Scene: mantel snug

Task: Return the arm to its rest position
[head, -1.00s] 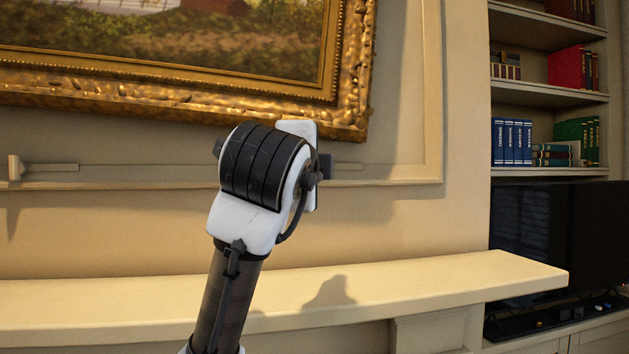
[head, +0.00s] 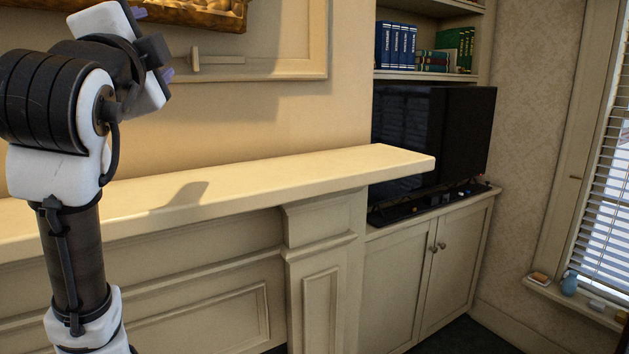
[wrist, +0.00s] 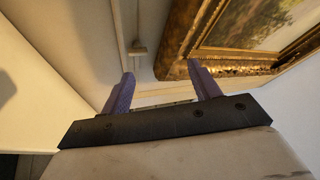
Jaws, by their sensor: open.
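My arm stands raised at the left of the head view, in front of the mantel wall. My gripper (wrist: 163,84) shows in the wrist view with its two purple fingers spread apart and nothing between them. In the head view the gripper is mostly hidden behind my wrist, with only small purple bits showing. Beyond the fingers in the wrist view are the wall moulding and the gold picture frame (wrist: 232,62).
The mantel shelf (head: 290,183) runs behind my arm and is bare where it shows. A black television (head: 430,130) stands on a cabinet (head: 425,262) to its right. Books (head: 397,45) fill shelves above. A window sill (head: 585,305) at the far right holds small objects.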

